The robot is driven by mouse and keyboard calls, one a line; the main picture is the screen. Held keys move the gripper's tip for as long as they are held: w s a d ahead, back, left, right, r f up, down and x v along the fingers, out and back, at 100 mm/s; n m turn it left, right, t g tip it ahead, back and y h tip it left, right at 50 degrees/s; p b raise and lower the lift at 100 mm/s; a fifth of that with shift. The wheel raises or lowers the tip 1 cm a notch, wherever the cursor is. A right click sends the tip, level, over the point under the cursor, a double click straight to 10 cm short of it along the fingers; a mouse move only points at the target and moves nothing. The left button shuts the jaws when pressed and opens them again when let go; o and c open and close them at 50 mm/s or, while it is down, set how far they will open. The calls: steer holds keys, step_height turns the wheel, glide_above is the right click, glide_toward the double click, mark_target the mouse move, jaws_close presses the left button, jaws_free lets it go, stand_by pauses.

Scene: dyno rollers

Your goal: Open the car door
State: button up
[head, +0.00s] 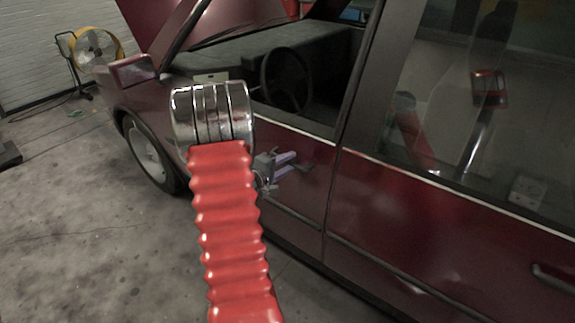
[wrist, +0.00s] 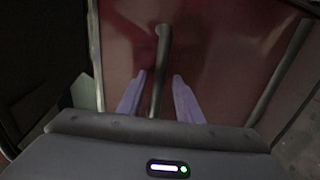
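The dark red car's front door (head: 305,215) is in the middle of the head view and looks shut, flush with the rear door. Its dark door handle (head: 306,166) is near the door's rear edge. In the wrist view the handle (wrist: 162,50) runs up the middle as a dark bar. My gripper (head: 292,169) is open at the door, one purple finger above the handle and one below. In the wrist view the fingers of my gripper (wrist: 160,77) are on either side of the handle, with gaps showing. Contact with the door cannot be told.
The rear door (head: 450,225) continues to the right. The front window opening shows a steering wheel (head: 286,78). A side mirror (head: 133,70) sticks out at the left. A yellow fan (head: 95,48) stands by the white wall. The concrete floor (head: 75,220) at left is open.

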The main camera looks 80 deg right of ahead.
steer(key=shift+s+d, duration=0.15)
steer(key=shift+d, duration=0.15)
steer(key=shift+c, duration=0.4)
steer(key=shift+f, duration=0.1)
jaws_close()
